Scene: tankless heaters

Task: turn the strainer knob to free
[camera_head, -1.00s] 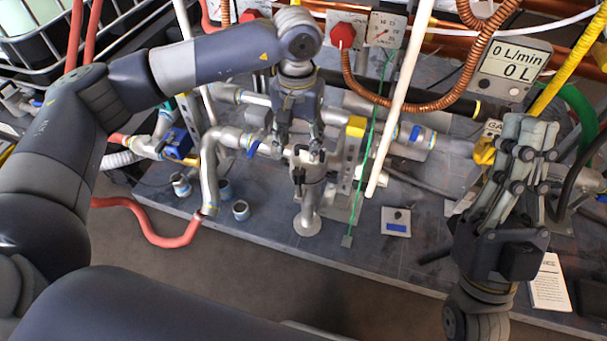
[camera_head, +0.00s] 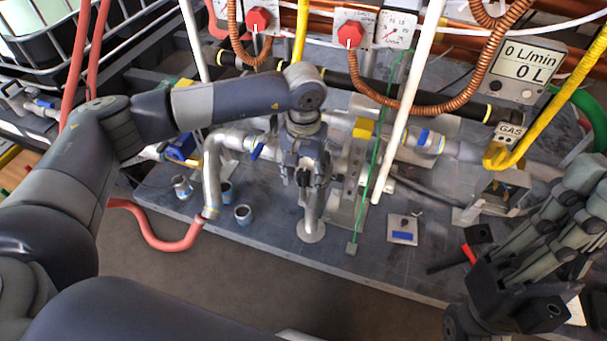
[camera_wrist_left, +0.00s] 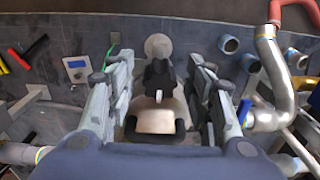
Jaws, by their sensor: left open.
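The black strainer knob (camera_wrist_left: 160,75) sits in the middle of the left wrist view, above a pale metal body (camera_wrist_left: 156,116) with a black bracket around it. My left gripper (camera_wrist_left: 161,72) is open, with one finger on each side of the knob; I cannot tell whether they touch it. In the head view, my left gripper (camera_head: 306,178) points down over the strainer's vertical pipe (camera_head: 311,212) and hides the knob. My right gripper (camera_head: 575,210) is at the right edge, away from the strainer; its finger opening is unclear.
A bent grey pipe (camera_head: 211,180) and several small metal cups (camera_head: 243,214) stand left of the strainer. A green cord (camera_head: 378,150) and white pipe (camera_head: 408,105) rise on its right. A blue-labelled plate (camera_head: 402,230) lies on the bench. Red valve knobs (camera_head: 350,35) are behind.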

